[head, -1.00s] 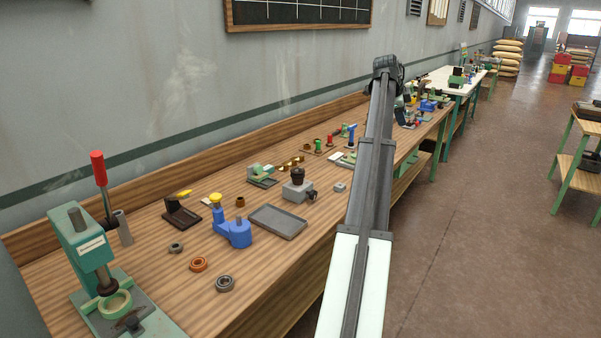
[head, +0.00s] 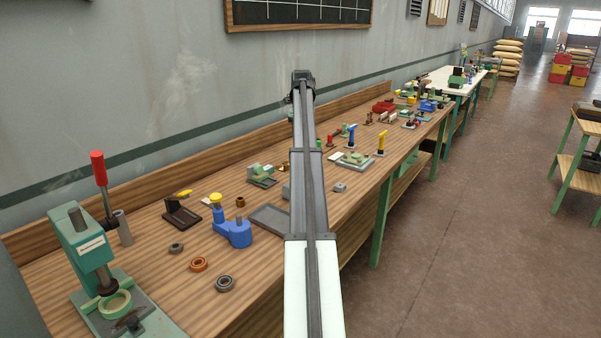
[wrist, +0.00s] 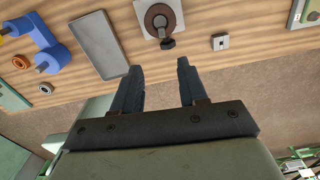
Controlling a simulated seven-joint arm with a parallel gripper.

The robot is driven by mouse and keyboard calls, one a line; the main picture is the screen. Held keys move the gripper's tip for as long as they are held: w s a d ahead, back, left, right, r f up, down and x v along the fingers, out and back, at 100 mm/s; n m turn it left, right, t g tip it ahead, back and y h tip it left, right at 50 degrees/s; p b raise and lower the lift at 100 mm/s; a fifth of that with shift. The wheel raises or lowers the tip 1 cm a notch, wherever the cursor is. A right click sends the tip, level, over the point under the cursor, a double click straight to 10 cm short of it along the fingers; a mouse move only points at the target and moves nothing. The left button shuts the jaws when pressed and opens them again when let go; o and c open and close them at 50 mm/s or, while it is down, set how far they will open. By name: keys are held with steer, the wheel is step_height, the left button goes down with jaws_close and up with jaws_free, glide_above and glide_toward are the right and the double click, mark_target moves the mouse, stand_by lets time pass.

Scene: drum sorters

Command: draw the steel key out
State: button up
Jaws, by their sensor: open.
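My gripper (wrist: 158,68) is open and empty in the wrist view, its two dark fingers apart over the bench edge. Just beyond the fingertips is a pale grey block (wrist: 176,8) with a dark round hub (wrist: 158,20) and a dark knob (wrist: 168,44) at its near side. I cannot clearly pick out a steel key; any key at the hub is too small to tell. In the head view, my arm hides most of this block, and my gripper cannot be made out.
A grey tray (wrist: 100,45) and a blue fixture (wrist: 45,40) lie left of the block. A small grey block with a dark hole (wrist: 220,42) is to the right. In the head view, the wooden bench (head: 190,305) carries several other fixtures, including a green press (head: 82,240). The wall runs behind.

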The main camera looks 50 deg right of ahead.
step_height(320, 180, down, 7)
steer(key=shift+r, duration=0.15)
steer(key=shift+w+d+f, duration=0.1)
steer(key=shift+f, duration=1.3)
steer(key=shift+w+d+f, duration=0.1)
steer(key=shift+f, duration=1.3)
steer(key=shift+c, duration=0.4)
jaws_close()
